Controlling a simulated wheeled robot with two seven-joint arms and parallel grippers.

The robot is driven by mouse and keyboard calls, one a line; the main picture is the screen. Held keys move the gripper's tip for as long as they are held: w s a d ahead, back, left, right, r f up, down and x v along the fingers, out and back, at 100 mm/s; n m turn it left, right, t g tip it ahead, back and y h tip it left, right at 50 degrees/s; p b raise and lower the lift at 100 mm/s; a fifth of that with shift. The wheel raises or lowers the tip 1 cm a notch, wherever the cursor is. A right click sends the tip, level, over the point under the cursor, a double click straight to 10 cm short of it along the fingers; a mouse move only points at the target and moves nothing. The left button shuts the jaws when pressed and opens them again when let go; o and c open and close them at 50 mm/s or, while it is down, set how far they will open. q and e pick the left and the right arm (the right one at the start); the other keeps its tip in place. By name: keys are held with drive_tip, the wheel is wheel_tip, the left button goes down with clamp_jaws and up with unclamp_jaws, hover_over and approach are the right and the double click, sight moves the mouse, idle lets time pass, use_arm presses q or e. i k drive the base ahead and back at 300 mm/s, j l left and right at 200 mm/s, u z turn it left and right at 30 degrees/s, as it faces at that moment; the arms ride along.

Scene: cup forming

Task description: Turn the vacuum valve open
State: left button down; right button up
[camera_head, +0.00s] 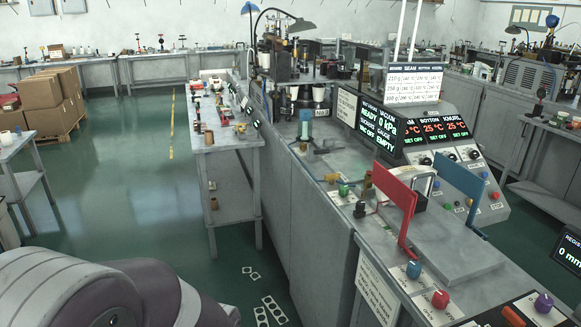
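Neither of my grippers is in view; only a grey and dark rounded part of my own body shows at the bottom left. The dark display (377,124) on the bench reads "READY 0 kPa", "VAC OFF" and "EMPTY". I cannot tell for certain which fitting is the vacuum valve. Small brass and green fittings (344,188) sit on the bench top below the display. A red upright plate (395,200) and a blue upright plate (461,187) stand on the bench to their right.
A control panel (478,187) with coloured buttons is at the right. Blue (413,269), red (440,299) and purple (544,302) knobs are near the front. A narrow side table (222,158) stands left of the bench. Flat cut pieces (270,310) lie on the floor.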

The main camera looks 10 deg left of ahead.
sight(332, 177)
drive_tip(key=i+j, duration=0.35)
drive_tip(key=j, duration=0.15)
drive_tip(key=i+j+z, duration=0.25)
drive_tip(key=i+j, duration=0.2)
drive_tip(key=i+j+z, duration=0.25)
drive_tip(key=i+j, duration=0.2)
drive_tip(key=j, duration=0.1)
